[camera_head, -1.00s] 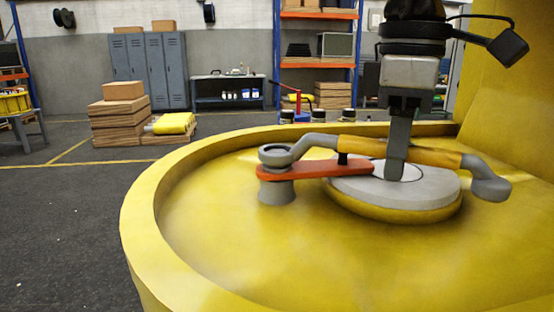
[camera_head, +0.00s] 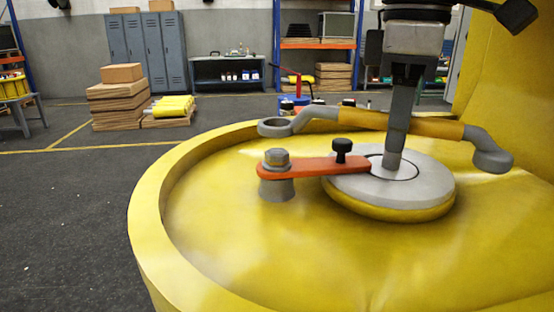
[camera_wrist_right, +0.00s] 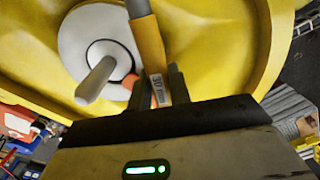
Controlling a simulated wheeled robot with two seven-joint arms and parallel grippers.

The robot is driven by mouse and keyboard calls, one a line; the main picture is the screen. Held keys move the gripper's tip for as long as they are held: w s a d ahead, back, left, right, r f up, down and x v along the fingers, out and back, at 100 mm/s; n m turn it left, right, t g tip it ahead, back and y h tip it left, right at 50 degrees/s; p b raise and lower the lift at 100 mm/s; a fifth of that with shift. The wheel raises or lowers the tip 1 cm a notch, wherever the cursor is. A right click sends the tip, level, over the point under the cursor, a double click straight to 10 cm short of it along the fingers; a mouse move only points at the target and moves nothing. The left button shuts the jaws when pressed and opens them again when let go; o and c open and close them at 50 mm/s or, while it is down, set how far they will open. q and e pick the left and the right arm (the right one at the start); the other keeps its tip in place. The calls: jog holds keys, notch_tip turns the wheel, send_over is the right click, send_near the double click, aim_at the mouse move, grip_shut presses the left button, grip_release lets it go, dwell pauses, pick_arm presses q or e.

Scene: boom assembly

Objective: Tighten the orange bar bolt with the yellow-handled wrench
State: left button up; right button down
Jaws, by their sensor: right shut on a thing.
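The orange bar (camera_head: 315,167) lies level, from a grey stand at its left to the round grey disc (camera_head: 440,183). The grey hex bolt (camera_head: 277,158) sits on the bar's left end, its head uncovered. My right gripper (camera_head: 403,118) is shut on the yellow handle of the wrench (camera_head: 436,128). The wrench is above the bar, its open ring (camera_head: 274,128) higher than the bolt and apart from it. In the right wrist view the gripper fingers (camera_wrist_right: 165,88) flank the handle (camera_wrist_right: 150,48). My left gripper is not in view.
A black knob (camera_head: 342,148) stands on the bar near the disc. A grey post (camera_head: 393,154) rises from the disc, below my gripper. A raised yellow rim (camera_head: 150,215) curves round the work area. Cardboard boxes (camera_head: 120,97) stand on the floor behind.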

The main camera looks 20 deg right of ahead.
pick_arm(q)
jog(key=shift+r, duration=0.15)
pick_arm(e)
jog(key=shift+w+d+f+n+b, duration=0.45)
jog(key=shift+w+f+n, duration=0.1)
jog(key=shift+f, duration=0.25)
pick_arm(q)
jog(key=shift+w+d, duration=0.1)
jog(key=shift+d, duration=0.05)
pick_arm(e)
jog(key=shift+w+d+f, duration=0.1)
jog(key=shift+f, duration=0.05)
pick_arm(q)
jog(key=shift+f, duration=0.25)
pick_arm(e)
jog(key=shift+f, duration=0.15)
jog(key=shift+f+b, duration=0.5)
jog(key=shift+b, duration=0.1)
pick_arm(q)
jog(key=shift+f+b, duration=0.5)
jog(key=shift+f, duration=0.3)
pick_arm(e)
jog(key=shift+f, duration=0.55)
